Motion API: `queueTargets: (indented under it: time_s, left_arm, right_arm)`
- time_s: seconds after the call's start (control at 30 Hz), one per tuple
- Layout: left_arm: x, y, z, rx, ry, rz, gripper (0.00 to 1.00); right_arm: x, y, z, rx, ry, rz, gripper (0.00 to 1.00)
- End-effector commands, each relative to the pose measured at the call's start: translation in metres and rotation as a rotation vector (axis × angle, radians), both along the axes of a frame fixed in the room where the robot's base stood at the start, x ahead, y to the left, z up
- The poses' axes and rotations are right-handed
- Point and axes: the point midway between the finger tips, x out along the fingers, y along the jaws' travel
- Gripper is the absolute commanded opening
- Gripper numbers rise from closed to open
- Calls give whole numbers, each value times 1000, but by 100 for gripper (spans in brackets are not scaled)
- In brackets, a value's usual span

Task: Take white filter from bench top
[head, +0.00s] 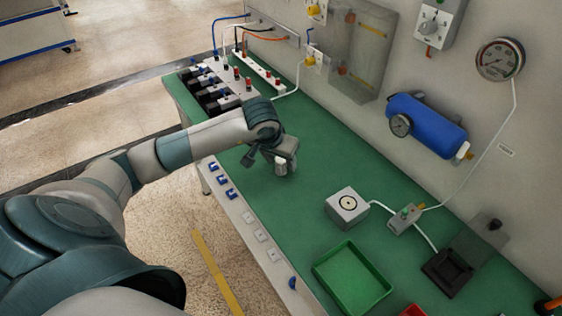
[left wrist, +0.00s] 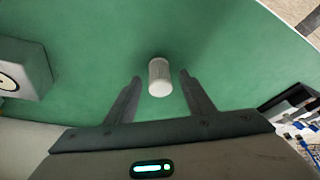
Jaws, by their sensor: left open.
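The white filter (head: 281,167) is a small white cylinder standing on the green bench top (head: 315,165). In the left wrist view the filter (left wrist: 159,77) appears just beyond and between the two fingertips. My left gripper (head: 270,160) is over the bench beside the filter, and its fingers (left wrist: 160,80) are spread apart with nothing held. In the head view the gripper partly covers the filter's top. I cannot tell whether a finger touches it. My right gripper is not in view.
A white box with a round dial (head: 347,206) and a green tray (head: 352,280) stand to the right. Black modules and a power strip (head: 257,72) are at the far end. A blue tank (head: 427,125) is on the wall. The bench around the filter is clear.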

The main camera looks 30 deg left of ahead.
Motion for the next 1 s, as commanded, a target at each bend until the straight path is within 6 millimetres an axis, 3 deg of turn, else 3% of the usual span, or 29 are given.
queueTargets:
  time_s: [0.57, 0.6, 0.77, 1.0]
  left_arm:
    - [3, 1, -8, 1, -1, -1, 49]
    - [3, 1, -8, 1, -1, -1, 46]
    - [3, 1, -8, 1, -1, -1, 8]
    - [3, 1, -8, 1, -1, 0, 5]
  right_arm:
    - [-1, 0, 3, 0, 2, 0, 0]
    - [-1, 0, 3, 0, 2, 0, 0]
    - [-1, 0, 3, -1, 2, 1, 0]
    - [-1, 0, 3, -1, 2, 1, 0]
